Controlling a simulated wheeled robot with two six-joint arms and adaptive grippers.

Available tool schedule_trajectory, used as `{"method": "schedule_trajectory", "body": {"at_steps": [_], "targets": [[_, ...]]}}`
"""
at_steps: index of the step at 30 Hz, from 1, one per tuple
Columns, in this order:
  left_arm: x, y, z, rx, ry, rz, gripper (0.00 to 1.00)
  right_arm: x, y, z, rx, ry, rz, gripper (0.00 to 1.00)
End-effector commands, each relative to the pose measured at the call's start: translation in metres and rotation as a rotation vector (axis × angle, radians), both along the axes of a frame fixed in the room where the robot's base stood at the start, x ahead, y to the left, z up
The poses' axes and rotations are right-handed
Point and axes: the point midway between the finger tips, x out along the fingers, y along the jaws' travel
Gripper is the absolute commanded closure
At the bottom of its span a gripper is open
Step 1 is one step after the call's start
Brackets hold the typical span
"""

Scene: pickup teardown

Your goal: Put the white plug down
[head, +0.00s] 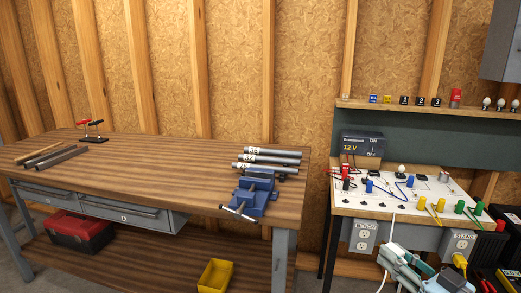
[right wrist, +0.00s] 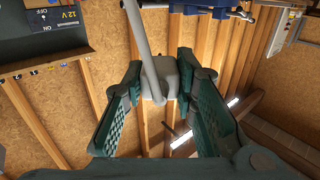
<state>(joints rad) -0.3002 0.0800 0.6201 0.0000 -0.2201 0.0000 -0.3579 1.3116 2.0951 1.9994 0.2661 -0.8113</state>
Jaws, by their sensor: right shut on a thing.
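My right gripper (right wrist: 160,88) is shut on the white plug (right wrist: 158,78), with one green finger on each side of it. The plug looks light grey in the right wrist view, and its pale cable (right wrist: 144,35) runs off past the top edge. In the head view my right gripper (head: 396,257) is at the lower right, in front of the electrical bench. The white cable (head: 391,228) hangs beside it; the plug itself is hard to make out there. The BENCH outlet (head: 362,238) and STAND outlet (head: 459,243) sit below the bench's front edge. My left gripper is out of view.
The electrical bench (head: 345,211) carries a 12 V unit (head: 361,148), wires and coloured terminals. A yellow plug (head: 459,260) is at the STAND outlet. The wooden workbench (head: 150,165) holds a blue vise (head: 255,192) and pipes; its middle is clear. A yellow bin (head: 215,275) stands below.

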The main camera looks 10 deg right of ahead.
Motion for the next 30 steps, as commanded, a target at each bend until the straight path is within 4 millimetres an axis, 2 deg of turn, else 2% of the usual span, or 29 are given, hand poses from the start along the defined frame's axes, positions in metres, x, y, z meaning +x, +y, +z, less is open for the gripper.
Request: {"method": "schedule_trajectory", "body": {"at_steps": [3,6,9,15,17,30], "targets": [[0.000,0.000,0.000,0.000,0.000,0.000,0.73,-0.025,0.046,0.001,-0.003,0.004,0.147,1.00],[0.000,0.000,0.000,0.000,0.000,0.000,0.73,-0.047,0.080,0.003,0.001,0.003,0.260,1.00],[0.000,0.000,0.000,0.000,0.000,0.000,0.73,-0.067,0.106,0.005,0.002,0.002,0.348,1.00],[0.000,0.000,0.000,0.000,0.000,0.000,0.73,-0.100,0.143,0.009,0.002,-0.001,0.476,1.00],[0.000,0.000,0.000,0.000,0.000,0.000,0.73,-0.109,0.153,0.011,0.003,-0.001,0.508,1.00],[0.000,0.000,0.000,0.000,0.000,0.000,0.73,-0.108,0.152,0.006,-0.001,-0.004,0.563,1.00]]}}
